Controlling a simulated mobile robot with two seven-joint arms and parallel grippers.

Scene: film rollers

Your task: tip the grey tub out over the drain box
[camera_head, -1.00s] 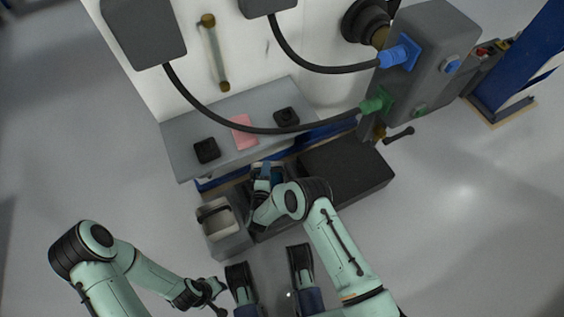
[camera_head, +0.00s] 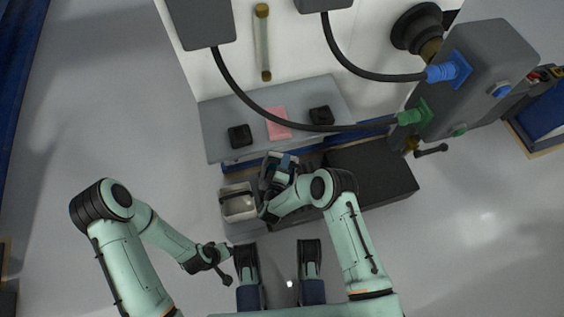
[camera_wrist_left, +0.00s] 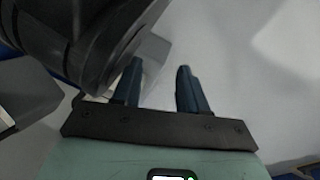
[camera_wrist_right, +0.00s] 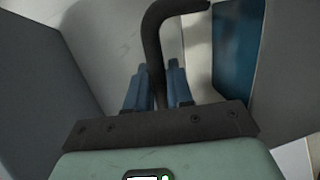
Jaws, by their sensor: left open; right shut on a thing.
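A light grey tub (camera_head: 240,207) with a dark bar over its far side sits low in front of the machine, left of centre in the head view. My right gripper (camera_head: 278,172) is just right of and behind it. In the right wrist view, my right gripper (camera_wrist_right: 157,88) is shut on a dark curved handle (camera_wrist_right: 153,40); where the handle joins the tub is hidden. My left gripper (camera_head: 226,266) is in front of the tub, apart from it. In the left wrist view its fingers (camera_wrist_left: 160,80) are open and empty. I cannot clearly identify the drain box.
A dark flat-topped box (camera_head: 372,180) stands on the right. A grey shelf (camera_head: 220,115) with two black blocks and a pink pad (camera_head: 278,123) overhangs behind the tub. A black hose (camera_head: 265,108) loops above. The floor at left is clear.

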